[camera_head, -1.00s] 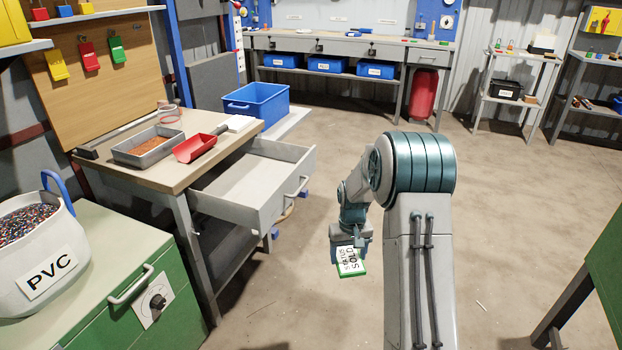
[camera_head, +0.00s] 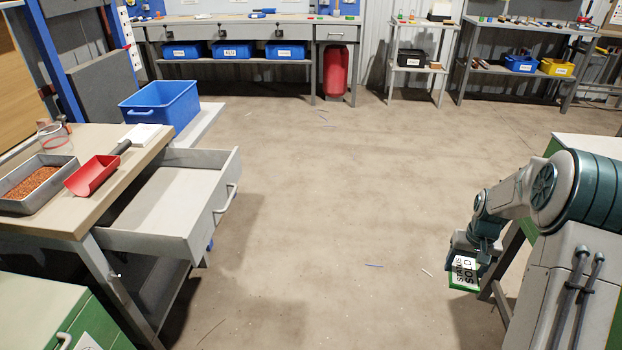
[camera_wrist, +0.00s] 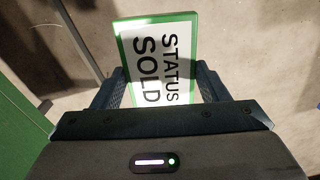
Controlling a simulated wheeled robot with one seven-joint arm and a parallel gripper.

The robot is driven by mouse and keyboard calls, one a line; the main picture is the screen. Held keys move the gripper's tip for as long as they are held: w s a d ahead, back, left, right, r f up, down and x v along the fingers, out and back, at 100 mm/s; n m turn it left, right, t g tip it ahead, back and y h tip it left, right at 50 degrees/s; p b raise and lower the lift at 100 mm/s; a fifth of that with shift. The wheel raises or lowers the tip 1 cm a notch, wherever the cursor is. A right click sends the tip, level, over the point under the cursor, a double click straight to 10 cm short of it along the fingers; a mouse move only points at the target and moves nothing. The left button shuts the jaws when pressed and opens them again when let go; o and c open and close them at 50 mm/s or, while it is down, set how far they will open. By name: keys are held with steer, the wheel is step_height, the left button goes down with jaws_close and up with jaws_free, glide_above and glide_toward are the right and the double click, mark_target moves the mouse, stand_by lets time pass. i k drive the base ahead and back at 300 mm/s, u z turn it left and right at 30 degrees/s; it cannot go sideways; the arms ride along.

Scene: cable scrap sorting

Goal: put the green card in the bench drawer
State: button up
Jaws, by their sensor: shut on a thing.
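The green card (camera_head: 463,271), with a white face reading "STATUS SOLD", is in my gripper (camera_head: 470,258) at the lower right of the head view. In the wrist view the card (camera_wrist: 164,60) sits between the two fingers of my gripper (camera_wrist: 163,88), which is shut on it. Its far part sticks out beyond the fingers. The bench drawer (camera_head: 187,216) is pulled open at the left, under the workbench top (camera_head: 145,155), and its visible floor looks empty. My gripper is well to the right of the drawer, with open floor between them.
A metal tray of copper granules (camera_head: 38,182) and a red scoop (camera_head: 92,175) lie on the workbench. A blue bin (camera_head: 160,105) stands behind it. A green cabinet (camera_head: 60,310) is at lower left. A green-sided table (camera_head: 560,146) is close to my arm at right.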

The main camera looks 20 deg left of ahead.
mark_target(172, 210)
steer(key=z, duration=0.3)
steer(key=i, duration=1.6)
steer(key=u, duration=2.65)
steer(key=k, duration=0.2)
steer(key=u, duration=0.15)
